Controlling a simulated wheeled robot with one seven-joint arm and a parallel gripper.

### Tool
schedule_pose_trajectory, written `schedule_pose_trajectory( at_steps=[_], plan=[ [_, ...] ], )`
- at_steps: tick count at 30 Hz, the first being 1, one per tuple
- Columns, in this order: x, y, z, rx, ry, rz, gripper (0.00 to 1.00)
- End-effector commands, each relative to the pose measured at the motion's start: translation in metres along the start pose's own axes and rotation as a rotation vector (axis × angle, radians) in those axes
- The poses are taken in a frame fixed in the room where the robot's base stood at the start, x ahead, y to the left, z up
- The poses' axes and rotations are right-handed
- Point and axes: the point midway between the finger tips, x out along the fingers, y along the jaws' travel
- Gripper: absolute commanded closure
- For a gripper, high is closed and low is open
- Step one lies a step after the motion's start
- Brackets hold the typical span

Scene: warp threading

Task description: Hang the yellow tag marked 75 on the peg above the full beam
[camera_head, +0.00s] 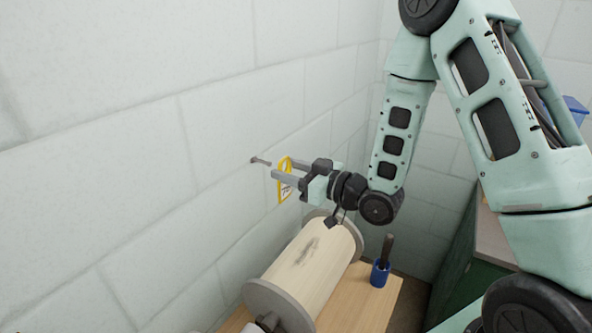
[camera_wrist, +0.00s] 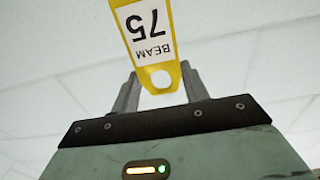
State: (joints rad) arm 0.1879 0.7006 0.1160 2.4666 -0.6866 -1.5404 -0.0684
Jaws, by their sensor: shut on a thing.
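The yellow-bordered tag (camera_head: 286,188) is held near the wall and hangs below my fingers. In the wrist view the tag (camera_wrist: 150,38) reads "BEAM 75" upside down, with a round hole at its near end between the fingers. My gripper (camera_head: 283,169) is shut on the tag; its fingers (camera_wrist: 159,85) flank the hole end. The short grey peg (camera_head: 262,161) sticks out of the wall just left of the fingertips, with a small gap to the tag. The full beam (camera_head: 308,258), a pale wound roll with grey end discs, lies below.
The beam rests by a wooden bench top (camera_head: 355,303). A blue cup with a dark handle in it (camera_head: 381,273) stands to its right. The white block wall (camera_head: 130,170) runs close along the left, bare apart from the peg. A green cabinet (camera_head: 455,265) stands at right.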

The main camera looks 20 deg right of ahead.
Motion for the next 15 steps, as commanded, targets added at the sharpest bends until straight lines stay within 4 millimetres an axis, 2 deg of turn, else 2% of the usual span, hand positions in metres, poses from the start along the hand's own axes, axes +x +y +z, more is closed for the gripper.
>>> schedule_pose_trajectory(
  at_steps=[15],
  plan=[
    [0.03, 0.0, 0.002, 0.0, 0.0, -0.001, 0.77]
  ],
)
